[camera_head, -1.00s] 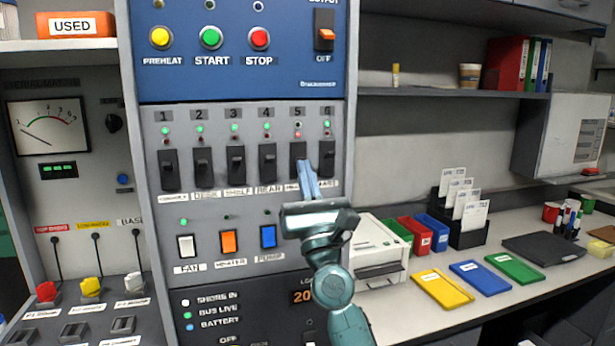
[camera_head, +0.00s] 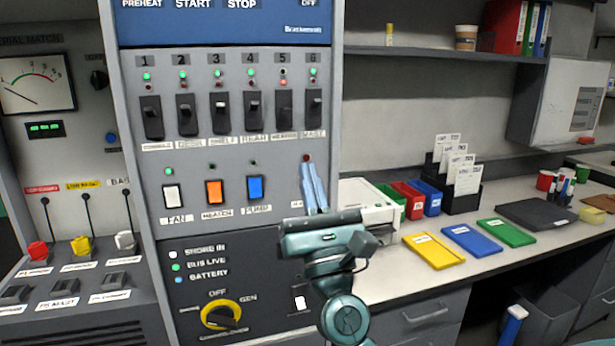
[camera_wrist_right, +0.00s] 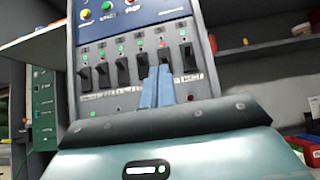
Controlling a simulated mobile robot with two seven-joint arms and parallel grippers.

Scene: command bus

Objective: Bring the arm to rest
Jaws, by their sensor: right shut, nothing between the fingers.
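My right gripper (camera_head: 314,188) is shut and empty, its blue fingers pointing up in front of the lower right of the grey panel (camera_head: 290,218). The fingers also show in the right wrist view (camera_wrist_right: 157,85), below the row of black switches. I cannot tell from the pictures how far they are from the panel. In the head view, switch 5 (camera_head: 284,106) has a red light lit above it; switch 4 (camera_head: 251,110) and switch 6 (camera_head: 314,108) have green ones. My left gripper is not in view.
A white printer-like box (camera_head: 375,215) stands right of the panel on the counter. Yellow (camera_head: 433,250), blue (camera_head: 472,239) and green (camera_head: 506,232) trays lie further right. A rotary knob (camera_head: 221,315) is low on the panel. A shelf (camera_head: 430,52) runs above the counter.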

